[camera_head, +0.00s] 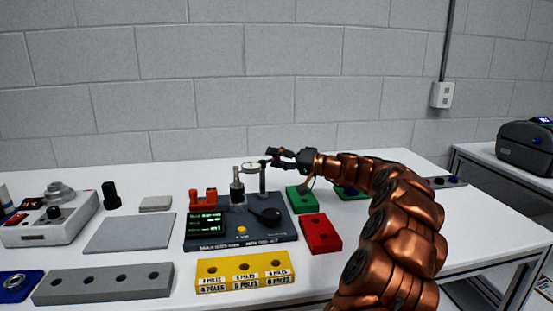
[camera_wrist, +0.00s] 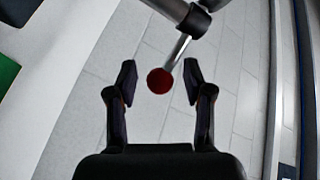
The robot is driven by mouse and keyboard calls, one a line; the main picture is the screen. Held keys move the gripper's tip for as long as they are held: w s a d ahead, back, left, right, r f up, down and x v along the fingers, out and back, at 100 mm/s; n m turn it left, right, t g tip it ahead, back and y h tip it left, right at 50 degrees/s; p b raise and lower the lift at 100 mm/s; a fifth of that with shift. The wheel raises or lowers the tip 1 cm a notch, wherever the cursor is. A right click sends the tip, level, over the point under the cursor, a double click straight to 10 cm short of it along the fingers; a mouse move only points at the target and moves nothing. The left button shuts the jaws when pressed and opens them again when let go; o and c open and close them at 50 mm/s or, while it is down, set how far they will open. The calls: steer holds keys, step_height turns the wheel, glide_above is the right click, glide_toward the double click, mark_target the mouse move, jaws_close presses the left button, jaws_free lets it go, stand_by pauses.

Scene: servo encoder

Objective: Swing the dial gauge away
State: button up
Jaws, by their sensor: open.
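The dial gauge (camera_head: 250,168) has a round pale face and sits beside a grey post (camera_head: 263,182) on the dark test station (camera_head: 240,235). In the wrist view a thin metal rod ends in a red ball (camera_wrist: 160,81), and a grey cylindrical part (camera_wrist: 187,14) is at the rod's upper end. My gripper (camera_head: 271,159) is at the top of the post, to the right of the gauge face. In the wrist view my gripper (camera_wrist: 159,78) is open, and the red ball shows between its fingertips. I cannot tell whether a finger touches the ball.
Green (camera_head: 303,199) and red (camera_head: 321,233) blocks lie right of the station. A yellow labelled block (camera_head: 245,271) is in front. A grey plate (camera_head: 130,233) and a white device (camera_head: 50,222) are at left.

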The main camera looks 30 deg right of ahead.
jaws_close()
stand_by(0.5)
